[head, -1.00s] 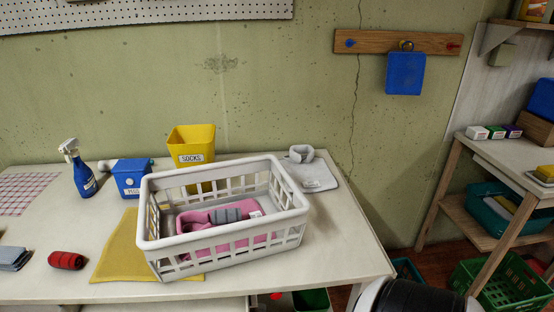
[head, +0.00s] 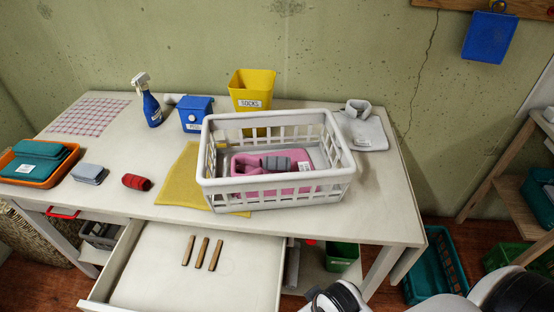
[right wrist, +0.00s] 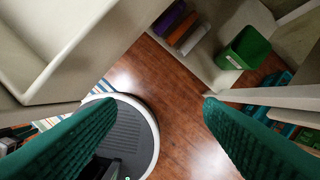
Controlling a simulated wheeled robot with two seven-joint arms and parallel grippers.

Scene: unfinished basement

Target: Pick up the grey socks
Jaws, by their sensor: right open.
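The grey socks (head: 276,163) look like a dark grey roll lying on a folded pink cloth (head: 240,167) inside the white laundry basket (head: 215,188) on the table. The basket's slatted front wall stands before them. My right gripper (right wrist: 160,108) is open and empty in the right wrist view, its two green fingers spread above the wooden floor. In the head view only white parts of my right arm show at the bottom edge, below the table. My left gripper is not in view.
A yellow SOCKS bin (head: 252,90), blue box (head: 195,114) and spray bottle (head: 150,106) stand behind. A red roll (head: 136,182), grey folded cloth (head: 89,173) and orange tray (head: 43,180) lie left. An open drawer (head: 150,265) juts out in front. A grey shirt (head: 366,134) lies right.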

